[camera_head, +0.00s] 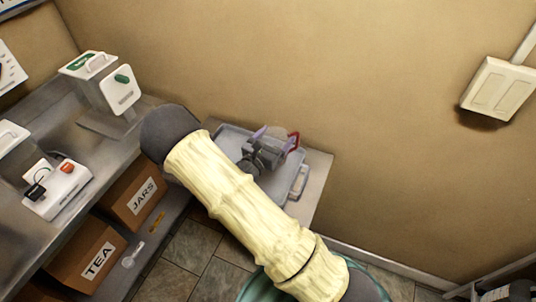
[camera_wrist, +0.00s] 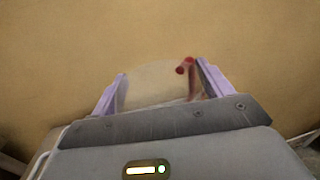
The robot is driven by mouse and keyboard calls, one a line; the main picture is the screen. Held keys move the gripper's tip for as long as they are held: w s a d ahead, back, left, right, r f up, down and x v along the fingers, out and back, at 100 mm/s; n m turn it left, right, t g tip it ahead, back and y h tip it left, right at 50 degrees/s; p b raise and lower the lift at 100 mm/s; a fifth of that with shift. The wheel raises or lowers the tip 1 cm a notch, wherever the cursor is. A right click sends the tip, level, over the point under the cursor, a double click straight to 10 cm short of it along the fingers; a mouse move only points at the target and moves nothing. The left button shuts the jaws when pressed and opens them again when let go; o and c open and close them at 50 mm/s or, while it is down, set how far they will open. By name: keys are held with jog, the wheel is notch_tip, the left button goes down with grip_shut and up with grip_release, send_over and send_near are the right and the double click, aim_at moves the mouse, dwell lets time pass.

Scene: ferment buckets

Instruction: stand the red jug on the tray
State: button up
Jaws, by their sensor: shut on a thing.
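The red jug (camera_wrist: 150,84) shows in the wrist view as a pale, see-through body with a red handle (camera_wrist: 187,67). It sits between the purple fingers of my gripper (camera_wrist: 160,88), which is shut on it. In the head view my gripper (camera_head: 274,136) is over the tray, and only the jug's red handle (camera_head: 295,139) shows clearly beside the right finger. The grey-blue tray (camera_head: 300,183) lies on a small table by the wall, partly hidden by my arm. I cannot tell whether the jug's base touches the tray.
A metal bench (camera_head: 95,160) on the left bears white devices (camera_head: 120,90). Under it are brown boxes marked JARS (camera_head: 140,192) and TEA (camera_head: 90,262). The wall (camera_head: 350,80) stands close behind the tray, with a white switch plate (camera_head: 498,88) at right.

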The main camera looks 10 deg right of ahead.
aim_at(282, 137)
jog(key=shift+s+a+f, duration=0.1)
jog(key=shift+a+f, duration=0.1)
jog(key=shift+f, duration=1.25)
jog(key=shift+s+d, duration=0.1)
jog(key=shift+d, duration=0.15)
jog(key=shift+f, duration=0.15)
jog(key=shift+a+f+p, duration=0.1)
jog(key=shift+f+p, duration=0.35)
jog(key=shift+f, duration=1.5)
jog(key=shift+f, duration=0.2)
